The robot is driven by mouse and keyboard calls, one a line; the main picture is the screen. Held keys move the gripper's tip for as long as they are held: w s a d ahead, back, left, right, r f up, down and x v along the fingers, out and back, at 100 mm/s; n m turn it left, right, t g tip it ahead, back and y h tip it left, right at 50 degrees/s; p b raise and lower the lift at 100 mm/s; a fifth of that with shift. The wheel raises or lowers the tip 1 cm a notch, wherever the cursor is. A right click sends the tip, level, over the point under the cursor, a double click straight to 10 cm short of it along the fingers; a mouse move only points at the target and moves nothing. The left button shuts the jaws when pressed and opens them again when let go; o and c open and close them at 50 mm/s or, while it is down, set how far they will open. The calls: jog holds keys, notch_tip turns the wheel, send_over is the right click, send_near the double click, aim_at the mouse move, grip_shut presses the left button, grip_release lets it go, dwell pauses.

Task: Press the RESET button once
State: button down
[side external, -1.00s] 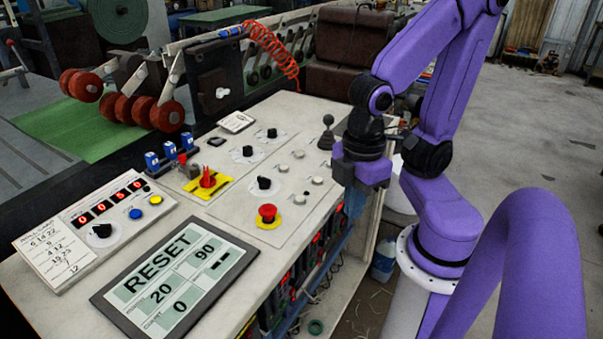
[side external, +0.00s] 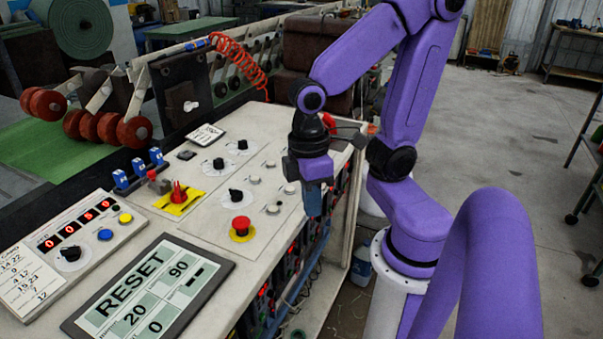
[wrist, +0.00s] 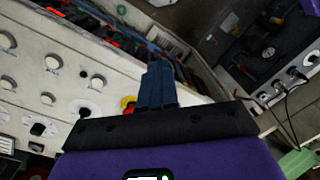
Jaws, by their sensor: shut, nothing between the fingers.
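The word RESET stands in large letters across the top of a grey-green display panel (side external: 150,285) at the console's front left. The panel also shows 90, 20 and 0. A counter box (side external: 128,236) behind it has a blue button (side external: 105,235) and a yellow button (side external: 126,218) with no label I can read. My gripper (side external: 313,210) points down near the console's right edge, well to the right of and behind the RESET panel. Its blue fingers are together and empty. In the wrist view the shut fingers (wrist: 157,75) show against the console edge; the RESET panel is not visible.
A red mushroom button (side external: 241,223) on a yellow ring and a red switch on a yellow plate (side external: 178,201) stand up between gripper and panel. Black knobs (side external: 236,195) and blue blocks (side external: 138,168) rise from the console top (side external: 215,150). Air above the console is open.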

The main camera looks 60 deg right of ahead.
jog(key=w+d+m+y, duration=0.5)
jog(key=w+d+m, duration=0.55)
jog(key=m, duration=0.55)
jog(key=d+r+m+t, duration=0.2)
jog(key=d+m+t, duration=0.6)
jog(key=d+m, duration=0.3)
jog(key=shift+w+d+r+m+y, duration=0.2)
jog(key=shift+w+d+m+y, duration=0.15)
jog(key=shift+d, duration=0.4)
jog(key=shift+f, duration=4.45)
jog(key=shift+f, duration=0.4)
